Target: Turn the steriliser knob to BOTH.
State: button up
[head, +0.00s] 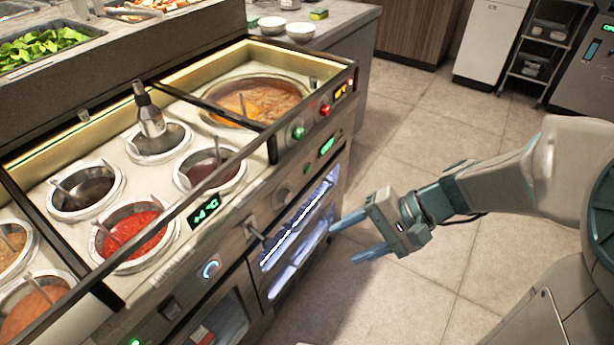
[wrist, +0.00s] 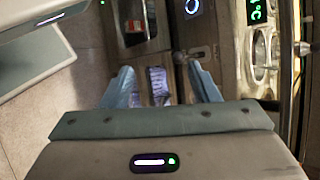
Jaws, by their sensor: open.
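The steriliser cabinet (head: 300,237), lit blue-white inside, is in the counter front in the head view. I cannot tell which is the steriliser knob, and no labels or pointer positions are readable. My gripper (head: 345,243) is open and empty, to the right of the cabinet front and apart from both controls.
A blue-ringed dial (head: 211,269), a green button (head: 298,132) and a red button (head: 325,109) are on the counter front. Sauce wells (head: 133,236) and a metal rail line the top. Open tiled floor (head: 430,130) is at right.

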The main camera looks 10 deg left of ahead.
jog(key=w+a+f+m+t+y+b, duration=0.2)
jog(key=w+a+f+m+y+b, duration=0.1)
jog(key=w+f+y+b, duration=0.35)
jog(key=m+t+y+b, duration=0.1)
jog(key=m+t+b, duration=0.3)
jog(key=t+b, duration=0.15)
send_near(290, 198)
jog(key=b+x, duration=0.2)
jog(key=x, duration=0.6)
jog(key=shift+a+b, duration=0.3)
jog(key=shift+c, duration=0.3)
jog(key=c, duration=0.9)
